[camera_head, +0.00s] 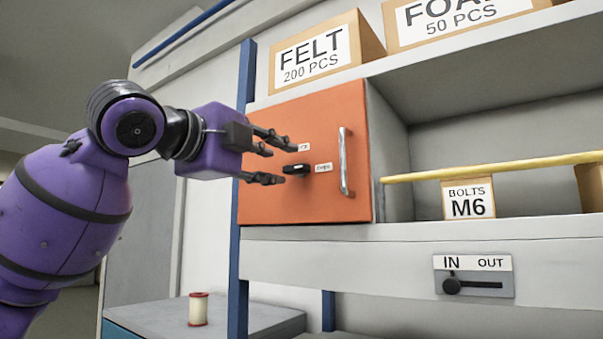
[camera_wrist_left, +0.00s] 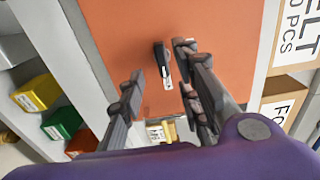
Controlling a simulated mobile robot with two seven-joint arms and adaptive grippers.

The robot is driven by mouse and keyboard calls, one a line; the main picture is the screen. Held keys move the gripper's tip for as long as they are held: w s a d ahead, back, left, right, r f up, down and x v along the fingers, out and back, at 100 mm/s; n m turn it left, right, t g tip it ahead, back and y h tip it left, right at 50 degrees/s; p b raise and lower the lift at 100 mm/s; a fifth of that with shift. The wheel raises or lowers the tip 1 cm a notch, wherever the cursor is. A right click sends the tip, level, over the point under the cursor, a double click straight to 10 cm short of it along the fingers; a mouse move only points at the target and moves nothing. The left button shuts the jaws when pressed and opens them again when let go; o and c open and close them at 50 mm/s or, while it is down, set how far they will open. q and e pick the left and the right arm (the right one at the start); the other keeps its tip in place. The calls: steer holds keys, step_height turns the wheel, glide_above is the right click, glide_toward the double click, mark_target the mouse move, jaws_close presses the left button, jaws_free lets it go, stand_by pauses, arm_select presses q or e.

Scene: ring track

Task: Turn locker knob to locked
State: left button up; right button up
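The orange locker door (camera_head: 340,112) is shut, with a silver bar handle (camera_head: 346,162) on its right side. The black knob (camera_head: 296,169) sits left of the handle, its long side lying roughly level and toward a small white label (camera_head: 323,167). Another small label (camera_head: 304,147) is above the knob. The lettering is too small to read surely. My left gripper (camera_head: 282,161) is open and empty in front of the door. In the left wrist view the knob (camera_wrist_left: 162,56) shows between its spread fingers (camera_wrist_left: 160,62); I see no contact. My right gripper is not in view.
A box marked FELT (camera_head: 318,58) stands above the locker. To its right are a yellow rod (camera_head: 500,167), a BOLTS M6 box (camera_head: 468,198) and an IN/OUT slider (camera_head: 473,277). A blue post (camera_head: 243,130) borders the locker's left. A spool (camera_head: 198,309) stands below.

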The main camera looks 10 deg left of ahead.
mark_target(292, 168)
arm_select(q)
steer(key=shift+x, duration=1.2)
steer(key=x, duration=0.2)
steer(key=shift+w+d+r, duration=0.15)
steer(key=shift+w+d, duration=0.05)
steer(key=shift+w, duration=0.1)
steer(key=shift+w+d, duration=0.1)
steer(key=shift+w, duration=0.2)
steer(key=shift+s, duration=0.15)
jaws_close()
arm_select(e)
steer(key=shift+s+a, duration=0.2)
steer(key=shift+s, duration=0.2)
